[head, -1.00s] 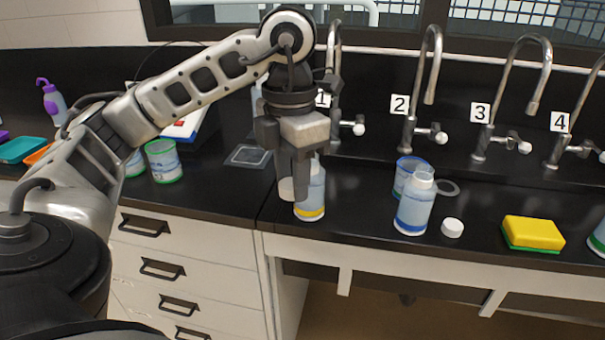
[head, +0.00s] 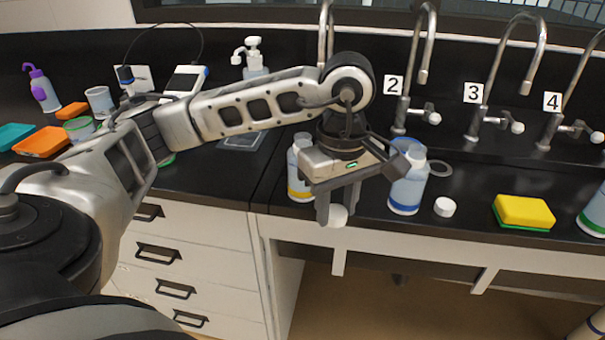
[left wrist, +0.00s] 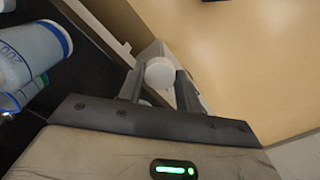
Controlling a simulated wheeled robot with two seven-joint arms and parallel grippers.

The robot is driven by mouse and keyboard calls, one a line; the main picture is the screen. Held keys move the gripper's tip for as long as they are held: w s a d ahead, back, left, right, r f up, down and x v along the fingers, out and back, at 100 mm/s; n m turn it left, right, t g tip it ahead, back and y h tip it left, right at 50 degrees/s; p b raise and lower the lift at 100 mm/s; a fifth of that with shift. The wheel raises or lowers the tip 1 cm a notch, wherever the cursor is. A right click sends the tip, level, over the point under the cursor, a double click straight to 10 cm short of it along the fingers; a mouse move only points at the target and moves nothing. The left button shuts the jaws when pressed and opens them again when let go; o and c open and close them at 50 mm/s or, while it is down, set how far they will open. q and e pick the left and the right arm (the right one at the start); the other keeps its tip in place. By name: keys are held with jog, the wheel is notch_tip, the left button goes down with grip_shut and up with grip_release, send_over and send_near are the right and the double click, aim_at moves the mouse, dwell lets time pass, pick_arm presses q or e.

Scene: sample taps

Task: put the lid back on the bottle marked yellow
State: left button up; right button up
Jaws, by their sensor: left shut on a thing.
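My left gripper (head: 338,205) is shut on a white lid (head: 336,217), held in front of the counter's front edge. In the left wrist view the lid (left wrist: 160,73) sits between the fingertips of the gripper (left wrist: 160,88). The bottle with the yellow band (head: 297,182) stands upright on the counter, just left of and behind the gripper, which partly covers it. I cannot clearly tell whether its mouth is bare. The right gripper is not in view.
A blue-banded bottle (head: 408,188) stands close to the gripper's right. A second white lid (head: 445,207) lies on the counter beside it. A yellow-green sponge (head: 524,212) lies farther right. Numbered taps line the back. White drawers (head: 190,255) are below.

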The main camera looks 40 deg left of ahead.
pick_arm(q)
jog(key=d+f+m, duration=0.5)
jog(key=m, duration=0.9)
jog(key=shift+w+d, duration=0.35)
jog(key=shift+w, duration=0.05)
jog(key=shift+d, duration=0.1)
